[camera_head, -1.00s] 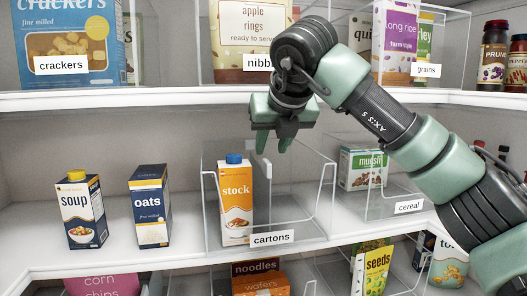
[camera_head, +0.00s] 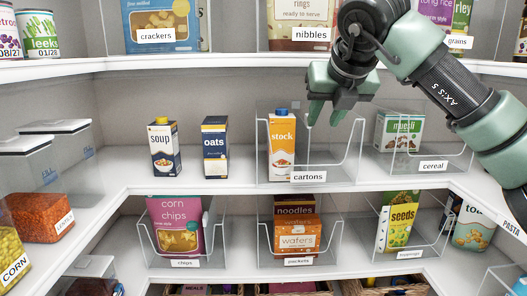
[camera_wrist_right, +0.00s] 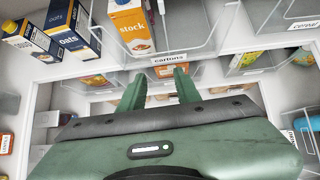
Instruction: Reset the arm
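My right gripper (camera_head: 324,112) is in front of the middle shelf, to the upper right of the orange stock carton (camera_head: 281,146). Its two green fingers are apart with nothing between them; they also show in the right wrist view (camera_wrist_right: 160,88). The stock carton stands upright in the clear bin labelled cartons (camera_head: 340,172), at its left side. The soup carton (camera_head: 163,150) and the oats carton (camera_head: 215,148) stand upright on the shelf left of that bin. My left gripper does not show.
The clear bin labelled cereal (camera_head: 433,165) with a muesli box (camera_head: 408,131) lies to the right. The upper shelf (camera_head: 220,64) holds crackers and nibbles. Bins with corn chips (camera_head: 178,226), wafers (camera_head: 297,236) and seeds (camera_head: 400,228) sit below. Clear containers stand at left.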

